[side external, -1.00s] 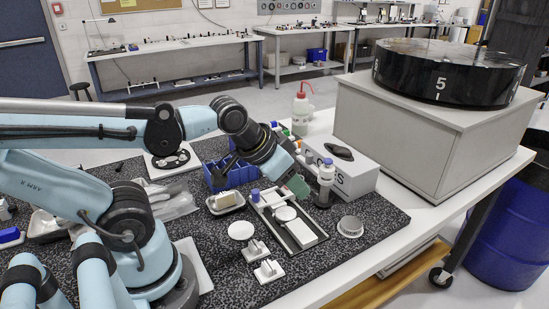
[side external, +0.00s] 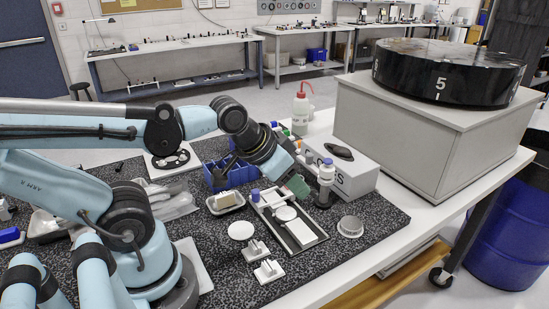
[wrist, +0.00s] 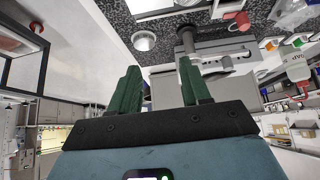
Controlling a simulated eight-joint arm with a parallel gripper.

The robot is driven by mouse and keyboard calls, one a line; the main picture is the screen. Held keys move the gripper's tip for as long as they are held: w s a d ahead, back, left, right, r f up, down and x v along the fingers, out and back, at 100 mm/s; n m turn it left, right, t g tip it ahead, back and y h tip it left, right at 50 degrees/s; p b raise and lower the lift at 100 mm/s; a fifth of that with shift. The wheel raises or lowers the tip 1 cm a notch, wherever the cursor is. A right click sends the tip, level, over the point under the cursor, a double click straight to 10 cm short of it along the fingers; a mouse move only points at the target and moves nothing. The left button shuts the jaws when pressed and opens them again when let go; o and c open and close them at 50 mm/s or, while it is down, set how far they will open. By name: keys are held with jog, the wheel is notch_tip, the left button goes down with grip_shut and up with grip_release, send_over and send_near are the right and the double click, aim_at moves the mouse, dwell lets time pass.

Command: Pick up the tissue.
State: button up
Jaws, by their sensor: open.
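A white box (side external: 362,178) with letters ending in "ES" on its front stands at the right rear of the dark speckled mat. A dark oval opening (side external: 339,151) is in its top. I cannot make out a separate tissue in either view. My gripper (side external: 297,187), with green fingers, points down and to the right, left of the box. In the wrist view my gripper (wrist: 158,80) has its two fingers apart, with nothing seen held between them.
Blue bins (side external: 226,176) and a red-topped bottle (side external: 301,114) stand behind. A large grey cabinet (side external: 425,140) borders the right.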

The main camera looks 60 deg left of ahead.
jog(key=shift+o, duration=1.4)
jog(key=g, duration=0.7)
send_over(267, 265)
jog(key=shift+w+a+f, duration=0.1)
jog(key=shift+a+f, duration=0.05)
jog(key=shift+f, duration=1.8)
jog(key=shift+w+a+f, duration=0.1)
jog(key=shift+a+f, duration=0.05)
jog(key=shift+f, duration=1.8)
jog(key=shift+s+d+f, duration=0.1)
jog(key=shift+d+f, duration=0.1)
jog(key=shift+f, duration=0.65)
jog(key=shift+s+d+f, duration=0.1)
jog(key=shift+d+f, duration=0.1)
jog(key=shift+f, duration=1.55)
